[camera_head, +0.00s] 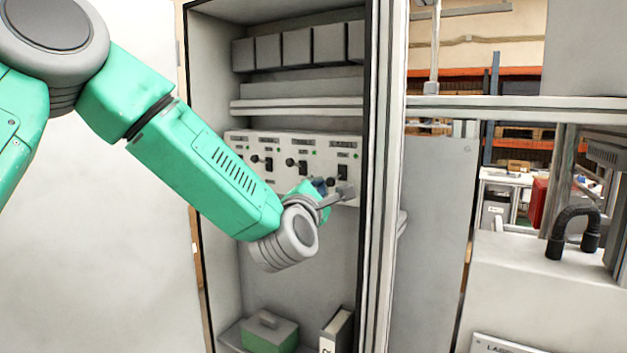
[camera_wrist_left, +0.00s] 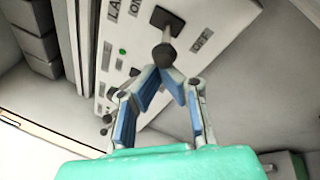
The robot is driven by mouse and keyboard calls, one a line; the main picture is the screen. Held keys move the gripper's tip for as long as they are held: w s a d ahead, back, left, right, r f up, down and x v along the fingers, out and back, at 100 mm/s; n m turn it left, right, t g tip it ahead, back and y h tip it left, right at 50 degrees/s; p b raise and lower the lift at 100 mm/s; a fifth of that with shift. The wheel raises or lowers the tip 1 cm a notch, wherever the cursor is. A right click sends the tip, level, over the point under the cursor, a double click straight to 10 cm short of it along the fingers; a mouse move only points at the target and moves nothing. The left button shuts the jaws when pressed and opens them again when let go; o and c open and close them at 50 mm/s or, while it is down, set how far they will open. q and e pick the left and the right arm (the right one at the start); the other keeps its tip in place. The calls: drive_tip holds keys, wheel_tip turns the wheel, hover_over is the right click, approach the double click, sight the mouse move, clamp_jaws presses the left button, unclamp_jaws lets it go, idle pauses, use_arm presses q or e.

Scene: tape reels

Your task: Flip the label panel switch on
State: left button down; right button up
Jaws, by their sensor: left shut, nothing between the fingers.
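A pale switch panel (camera_head: 318,142) with several black lever switches is mounted inside the open grey cabinet. The rightmost switch (camera_head: 343,171) is the one at my left gripper. In the left wrist view this switch (camera_wrist_left: 166,52) has a black lever with a round knob, beside lettering that starts "LA" and the marks ON and OFF. I cannot tell for certain which way it is set. My left gripper (camera_head: 341,194) is shut and empty, its fingertips right at the knob in the left wrist view (camera_wrist_left: 165,72); contact is unclear. My right gripper is out of view.
The cabinet's right frame post (camera_head: 384,200) stands close beside my left gripper. Grey boxes (camera_head: 297,48) line the shelf above. A green box (camera_head: 270,334) and a white binder (camera_head: 337,332) stand at the cabinet bottom. The space between panel and bottom is free.

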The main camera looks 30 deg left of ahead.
use_arm(q)
wheel_tip(320, 180, up, 3)
drive_tip(key=m+g+p, duration=0.1)
drive_tip(key=g+p, duration=0.3)
drive_tip(key=p, duration=0.4)
drive_tip(key=shift+d+f+h, duration=0.1)
drive_tip(key=shift+f+h, duration=0.05)
drive_tip(key=shift+h, duration=0.15)
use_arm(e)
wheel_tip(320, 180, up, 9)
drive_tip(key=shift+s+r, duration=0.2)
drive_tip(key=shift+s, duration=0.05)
use_arm(q)
drive_tip(key=shift+w+f, duration=0.1)
